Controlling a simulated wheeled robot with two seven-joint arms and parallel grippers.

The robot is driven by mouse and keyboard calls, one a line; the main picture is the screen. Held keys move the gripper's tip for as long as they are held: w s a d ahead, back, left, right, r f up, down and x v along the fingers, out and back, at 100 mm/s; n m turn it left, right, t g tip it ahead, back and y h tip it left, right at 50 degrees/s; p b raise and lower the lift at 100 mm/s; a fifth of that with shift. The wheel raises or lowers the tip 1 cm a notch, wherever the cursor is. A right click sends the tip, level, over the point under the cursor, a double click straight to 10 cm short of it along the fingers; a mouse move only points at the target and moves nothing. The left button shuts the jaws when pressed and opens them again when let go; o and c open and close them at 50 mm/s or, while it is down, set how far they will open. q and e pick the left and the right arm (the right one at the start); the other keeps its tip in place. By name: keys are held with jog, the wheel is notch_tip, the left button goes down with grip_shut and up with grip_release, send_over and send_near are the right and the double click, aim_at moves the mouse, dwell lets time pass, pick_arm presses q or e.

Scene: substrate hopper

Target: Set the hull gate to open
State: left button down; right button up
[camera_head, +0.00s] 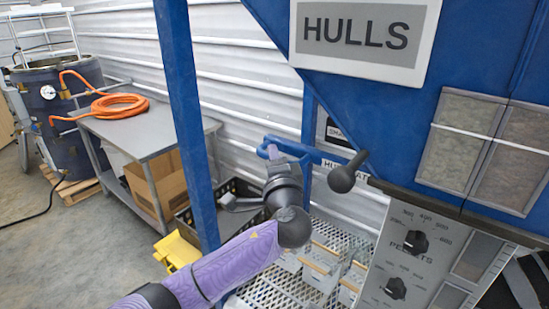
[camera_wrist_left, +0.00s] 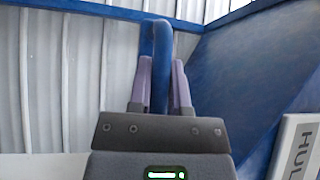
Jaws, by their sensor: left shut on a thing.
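The blue HULLS hopper (camera_head: 370,125) fills the upper right of the head view, with a HULLS sign (camera_head: 362,35) on it. A blue gate handle (camera_head: 308,152) runs left from beside the hopper and ends in a bent loop. The label behind it, apparently reading HULL GATE (camera_head: 333,165), is partly hidden by a black ball-ended lever (camera_head: 348,172). My left gripper (camera_head: 273,154) is shut on the handle's left end. In the left wrist view the blue handle (camera_wrist_left: 161,42) stands between the two purple fingers (camera_wrist_left: 162,78). My right gripper is not in view.
A blue post (camera_head: 187,120) stands left of my gripper. A control panel (camera_head: 415,255) with PELLETS knobs is at lower right. Below are a mesh shelf (camera_head: 262,290) and several small trays. A grey table (camera_head: 150,130) bears an orange hose (camera_head: 118,106); open floor lies left.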

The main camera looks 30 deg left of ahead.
pick_arm(q)
jog(key=shift+f, duration=0.1)
dwell(0.7)
jog(key=a+b, duration=0.1)
jog(key=a, duration=0.6)
jog(key=shift+w, duration=0.25)
jog(key=shift+a, duration=0.1)
jog(key=c, duration=0.9)
grip_release()
jog(key=o, duration=0.3)
jog(key=shift+a, duration=0.2)
jog(key=shift+d, duration=0.1)
